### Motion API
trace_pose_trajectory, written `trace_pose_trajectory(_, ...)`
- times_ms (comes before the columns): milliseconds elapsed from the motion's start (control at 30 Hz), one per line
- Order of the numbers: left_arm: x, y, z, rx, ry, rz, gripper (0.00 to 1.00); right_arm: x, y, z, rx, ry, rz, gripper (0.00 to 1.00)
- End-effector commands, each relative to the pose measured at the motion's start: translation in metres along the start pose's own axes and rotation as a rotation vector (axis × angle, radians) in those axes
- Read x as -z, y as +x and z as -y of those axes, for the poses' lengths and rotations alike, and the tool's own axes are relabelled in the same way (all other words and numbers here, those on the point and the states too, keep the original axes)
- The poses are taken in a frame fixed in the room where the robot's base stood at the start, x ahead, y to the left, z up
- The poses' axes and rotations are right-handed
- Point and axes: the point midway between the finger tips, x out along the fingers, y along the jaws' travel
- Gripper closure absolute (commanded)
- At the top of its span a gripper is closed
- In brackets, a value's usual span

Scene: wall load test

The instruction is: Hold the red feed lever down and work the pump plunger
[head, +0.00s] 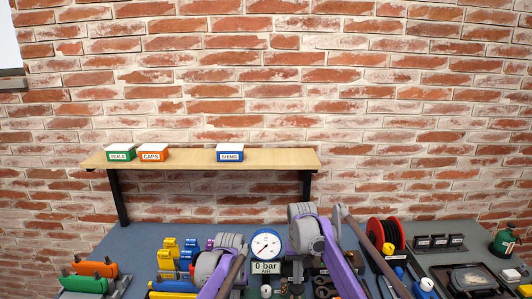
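A round white gauge (266,244) with a blue rim stands at the lower middle, over a plate reading "0 bar AIR" (266,268). I cannot make out a red feed lever or a pump plunger; my arms cover much of the bench around the gauge. My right gripper (293,270) seems to be the small dark shape low beside the gauge, under my purple and grey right arm; its fingers are too hidden to read. My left arm comes up left of the gauge, and its gripper cannot be made out.
A wooden shelf (200,160) on the brick wall carries boxes for seals (120,152), caps (153,152) and shims (230,153). Yellow and blue blocks (168,255) stand left on the bench. A red-rimmed reel (386,233) and a black tray (475,279) are right.

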Motion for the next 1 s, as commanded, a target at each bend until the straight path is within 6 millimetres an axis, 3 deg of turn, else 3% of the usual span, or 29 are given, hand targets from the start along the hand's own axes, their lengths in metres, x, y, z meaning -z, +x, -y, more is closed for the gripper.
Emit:
trace_pose_trajectory(367, 0.001, 0.007, 0.0, 0.0, 0.0, -0.002, 1.0, 0.0, 0.002, 0.0, 0.0, 0.0, 0.0, 1.0)
trace_pose_trajectory(1000, 0.001, 0.007, 0.0, 0.0, 0.0, -0.002, 1.0, 0.0, 0.024, 0.0, 0.0, 0.0, 0.0, 1.0)
